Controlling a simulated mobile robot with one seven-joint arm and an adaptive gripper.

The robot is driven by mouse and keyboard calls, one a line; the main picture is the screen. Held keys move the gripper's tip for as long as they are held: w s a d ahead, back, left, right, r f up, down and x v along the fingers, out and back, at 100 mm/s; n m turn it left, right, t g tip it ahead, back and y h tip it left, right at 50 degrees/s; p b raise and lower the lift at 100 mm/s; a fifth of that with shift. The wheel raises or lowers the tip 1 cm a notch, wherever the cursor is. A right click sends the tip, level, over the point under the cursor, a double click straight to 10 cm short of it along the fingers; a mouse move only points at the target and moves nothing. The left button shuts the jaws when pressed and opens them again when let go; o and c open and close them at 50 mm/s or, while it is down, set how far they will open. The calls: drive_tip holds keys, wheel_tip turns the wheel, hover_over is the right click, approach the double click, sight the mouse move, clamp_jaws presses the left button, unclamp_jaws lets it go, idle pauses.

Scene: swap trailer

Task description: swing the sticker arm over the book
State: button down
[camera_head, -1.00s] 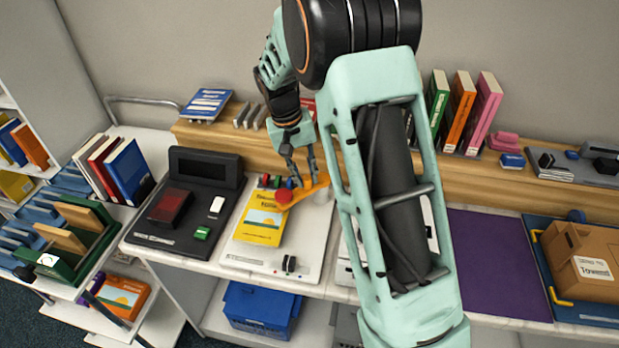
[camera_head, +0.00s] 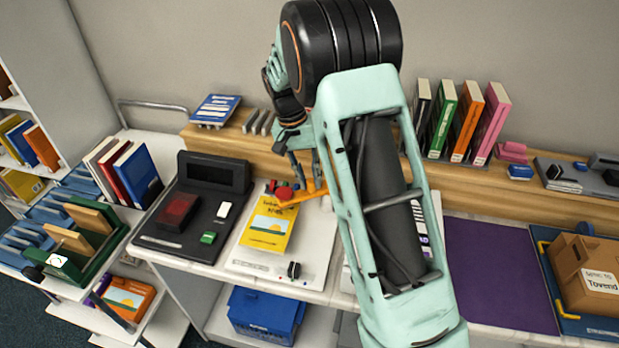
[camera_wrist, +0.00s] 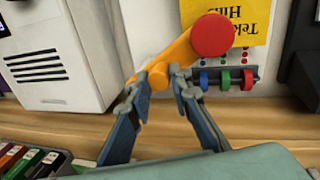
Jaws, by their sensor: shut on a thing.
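The sticker arm (camera_head: 300,196) is an orange bar with a red disc (camera_head: 284,193) at its free end. In the wrist view the orange bar (camera_wrist: 178,53) runs from my gripper (camera_wrist: 158,80) up to the red disc (camera_wrist: 211,35). The yellow book (camera_head: 267,226) lies flat on a white board. The disc appears at the book's back right corner and overlaps its edge in the wrist view (camera_wrist: 257,12); its height above it is unclear. My gripper (camera_head: 308,184) is shut on the orange bar, away from the disc. My arm hides the area to the right.
Red, green and blue knobs (camera_wrist: 225,79) sit beside the bar. A black device (camera_head: 195,215) stands left of the white board (camera_head: 312,255). A white box (camera_wrist: 55,55) is close to my gripper in the wrist view. A wooden ledge (camera_head: 245,142) runs behind.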

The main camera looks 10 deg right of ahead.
sight(300, 189)
drive_tip(key=c, duration=1.7)
unclamp_jaws()
drive_tip(key=shift+c, duration=0.2)
drive_tip(key=v, duration=1.2)
drive_tip(key=shift+r, duration=0.1)
